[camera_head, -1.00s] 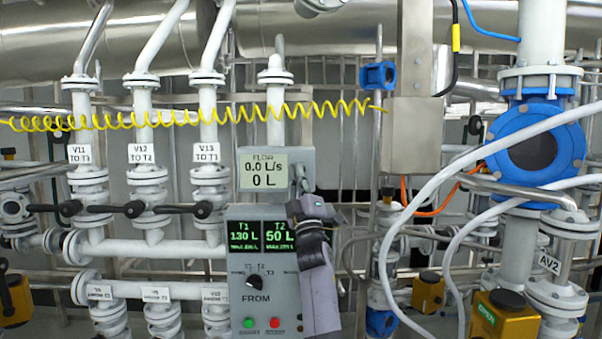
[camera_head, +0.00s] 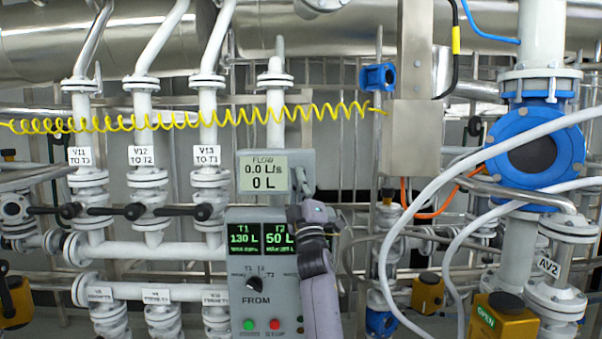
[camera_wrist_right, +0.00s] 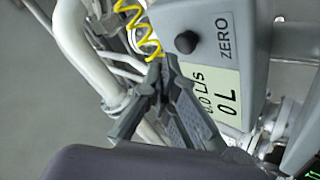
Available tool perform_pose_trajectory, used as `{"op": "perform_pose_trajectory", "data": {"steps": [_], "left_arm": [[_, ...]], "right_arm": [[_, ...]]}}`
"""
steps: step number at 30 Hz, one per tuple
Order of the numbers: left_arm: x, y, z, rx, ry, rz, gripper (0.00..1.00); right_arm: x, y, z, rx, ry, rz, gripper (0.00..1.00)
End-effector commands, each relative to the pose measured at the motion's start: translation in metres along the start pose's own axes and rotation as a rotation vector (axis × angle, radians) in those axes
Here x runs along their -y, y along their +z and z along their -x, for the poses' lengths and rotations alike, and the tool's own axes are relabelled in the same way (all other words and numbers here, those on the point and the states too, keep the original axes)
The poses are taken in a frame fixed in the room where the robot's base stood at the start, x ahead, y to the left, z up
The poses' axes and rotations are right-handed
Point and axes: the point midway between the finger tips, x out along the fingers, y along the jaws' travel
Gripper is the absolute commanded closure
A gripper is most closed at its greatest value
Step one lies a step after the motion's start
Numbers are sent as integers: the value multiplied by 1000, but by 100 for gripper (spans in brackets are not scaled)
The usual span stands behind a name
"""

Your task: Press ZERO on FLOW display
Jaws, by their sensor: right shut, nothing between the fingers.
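The grey FLOW display (camera_head: 263,172) reads 0.0 L/s and 0 L in the head view. In the right wrist view the FLOW display (camera_wrist_right: 218,95) appears turned on its side. A black round ZERO button (camera_wrist_right: 186,42) sits on its casing beside the printed word ZERO (camera_wrist_right: 226,38). My right gripper (camera_head: 302,182) is at the right edge of the display in the head view. In the wrist view my right gripper (camera_wrist_right: 160,68) is shut and empty, its tips just short of the button in the picture. Contact with the casing cannot be told. My left gripper is out of view.
Below is a control panel (camera_head: 238,297) with T1 and T2 screens, a FROM selector (camera_head: 257,284) and green and red buttons. A yellow coiled cable (camera_head: 200,118) runs above the display. White pipes and valves stand left; a blue-flanged pipe (camera_head: 537,150) and hoses stand right.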

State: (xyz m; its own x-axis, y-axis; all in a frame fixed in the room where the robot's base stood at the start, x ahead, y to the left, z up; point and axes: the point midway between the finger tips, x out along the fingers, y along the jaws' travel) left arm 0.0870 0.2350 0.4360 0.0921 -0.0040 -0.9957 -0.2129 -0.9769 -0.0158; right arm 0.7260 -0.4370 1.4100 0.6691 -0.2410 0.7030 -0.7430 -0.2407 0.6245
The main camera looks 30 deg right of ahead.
Motion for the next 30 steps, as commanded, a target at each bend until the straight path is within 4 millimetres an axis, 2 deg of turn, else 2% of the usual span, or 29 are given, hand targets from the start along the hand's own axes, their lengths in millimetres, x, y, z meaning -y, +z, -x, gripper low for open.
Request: {"op": "perform_pose_trajectory", "data": {"steps": [8, 19, 30], "left_arm": [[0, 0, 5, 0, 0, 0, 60], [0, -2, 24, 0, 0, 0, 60], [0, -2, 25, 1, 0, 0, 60]], "right_arm": [[-3, -3, 3, 0, -1, 1, 100], [-22, -22, 28, 0, -1, 1, 100], [-25, -25, 35, 0, -1, 0, 100]]}}
